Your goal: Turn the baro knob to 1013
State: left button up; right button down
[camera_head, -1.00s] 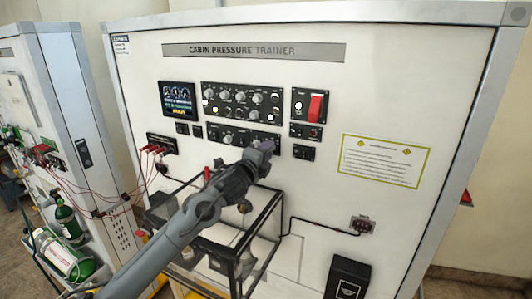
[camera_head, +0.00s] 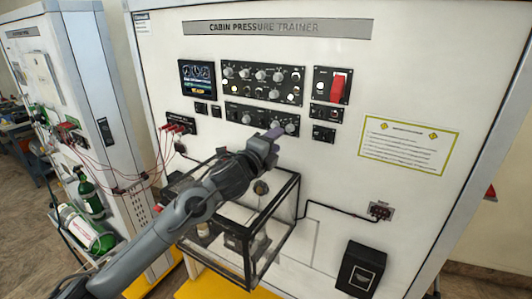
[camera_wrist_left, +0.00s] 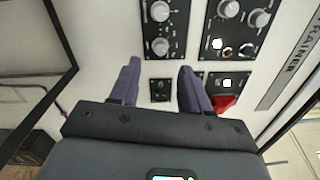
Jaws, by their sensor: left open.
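The Cabin Pressure Trainer panel (camera_head: 430,85) fills the head view. Its lower knob strip (camera_head: 236,117) carries several grey knobs, and I cannot read which one is baro. My left gripper (camera_head: 274,134) is in front of this strip's lower right part and hides some of it. In the left wrist view the open purple fingers (camera_wrist_left: 160,68) point at the panel with nothing between them. One knob (camera_wrist_left: 159,46) shows just beyond the fingertips, apart from them, and another knob (camera_wrist_left: 159,11) sits farther along the same strip. My right gripper is not in view.
The upper knob panel (camera_head: 265,83), a red guarded switch (camera_head: 338,86) and a display (camera_head: 197,79) surround the strip. A black-framed clear box (camera_head: 283,235) sits below my left arm. Red leads (camera_head: 178,129) run left.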

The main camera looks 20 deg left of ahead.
pick_arm(q)
jog(key=s, duration=0.4)
jog(key=shift+s+a+f+b, duration=0.1)
jog(key=shift+a+b, duration=0.25)
